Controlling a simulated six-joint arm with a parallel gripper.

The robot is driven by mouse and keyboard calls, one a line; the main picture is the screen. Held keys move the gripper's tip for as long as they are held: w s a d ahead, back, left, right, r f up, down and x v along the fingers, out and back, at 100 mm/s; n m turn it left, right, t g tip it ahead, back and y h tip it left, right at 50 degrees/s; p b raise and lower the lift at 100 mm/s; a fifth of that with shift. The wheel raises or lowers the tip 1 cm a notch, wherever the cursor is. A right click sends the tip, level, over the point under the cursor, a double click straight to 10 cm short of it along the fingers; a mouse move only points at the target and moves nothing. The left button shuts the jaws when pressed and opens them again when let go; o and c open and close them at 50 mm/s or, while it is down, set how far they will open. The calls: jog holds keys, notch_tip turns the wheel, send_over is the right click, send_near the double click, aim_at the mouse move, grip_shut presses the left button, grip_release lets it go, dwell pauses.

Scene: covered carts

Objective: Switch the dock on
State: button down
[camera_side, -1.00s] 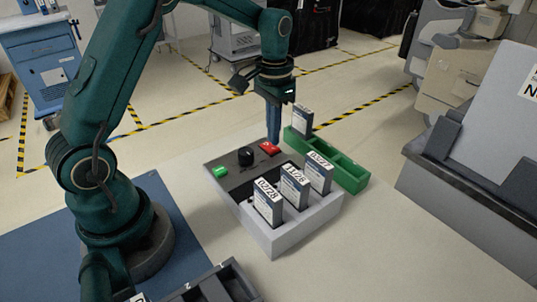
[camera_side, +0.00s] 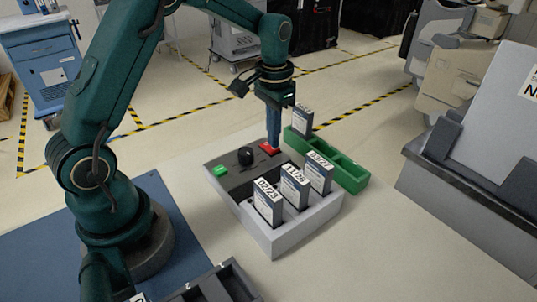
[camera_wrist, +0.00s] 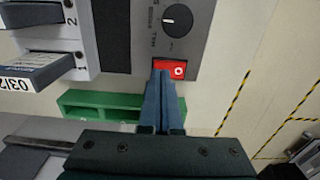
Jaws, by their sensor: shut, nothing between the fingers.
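The dock (camera_side: 322,212) is a grey box on the table with several labelled cartridges (camera_side: 293,188) upright in it. Its dark panel carries a green button (camera_side: 220,171), a black knob (camera_side: 246,156) and a red switch (camera_side: 267,149). In the wrist view the red switch (camera_wrist: 178,70) shows a white round mark, and the knob (camera_wrist: 178,20) lies beyond it. My gripper (camera_side: 273,148) is shut and empty, pointing down, with its tips at the red switch. In the wrist view the blue fingers (camera_wrist: 161,74) cover part of the switch; I cannot tell if they touch it.
A green tray (camera_side: 352,175) stands just behind the dock, holding one upright cartridge (camera_side: 302,120). A dark compartmented tray (camera_side: 240,280) is at the front edge. A large grey machine (camera_side: 480,190) stands at the right. Table to the dock's right is clear.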

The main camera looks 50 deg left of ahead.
jog(key=shift+f, duration=0.5)
jog(key=shift+r, duration=3.55)
